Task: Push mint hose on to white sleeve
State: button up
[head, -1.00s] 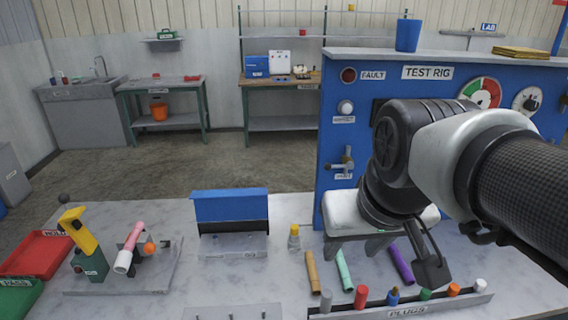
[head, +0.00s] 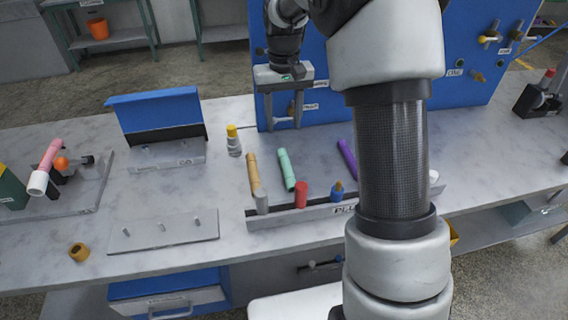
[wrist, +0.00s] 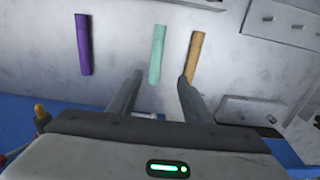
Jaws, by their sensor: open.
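The mint hose (head: 286,168) is a short pale-green tube lying on the bench between the tan hose (head: 253,173) and the purple hose (head: 347,158). The mint hose also shows in the wrist view (wrist: 157,55). My gripper (head: 283,127) is open, empty and pointing down, beyond the hose's far end and apart from it. In the wrist view its fingertips (wrist: 160,77) straddle the line of the mint hose, the right one close to the tan hose. A white end piece (head: 38,183) shows on the pink hose (head: 50,153) in the left fixture; I cannot tell if it is the white sleeve.
A plug rack (head: 290,217) with several coloured plugs stands in front of the hoses. The blue test rig (head: 470,90) rises behind. A pegged plate (head: 165,232), blue-lidded box (head: 155,110) and yellow-capped bottle (head: 233,140) are left. My arm hides part of the rack and bench.

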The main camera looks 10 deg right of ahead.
jog(key=b, duration=0.1)
send_over(287, 165)
jog(key=f, duration=1)
jog(key=shift+a+f, duration=0.35)
jog(key=shift+a, duration=0.05)
jog(key=shift+s+d+f+b, duration=0.1)
jog(key=shift+d+f+b, duration=0.15)
jog(key=shift+f, duration=1.1)
jog(key=shift+d+f+b, duration=0.15)
jog(key=shift+f+b, duration=0.05)
jog(key=shift+f, duration=1.15)
grip_shut()
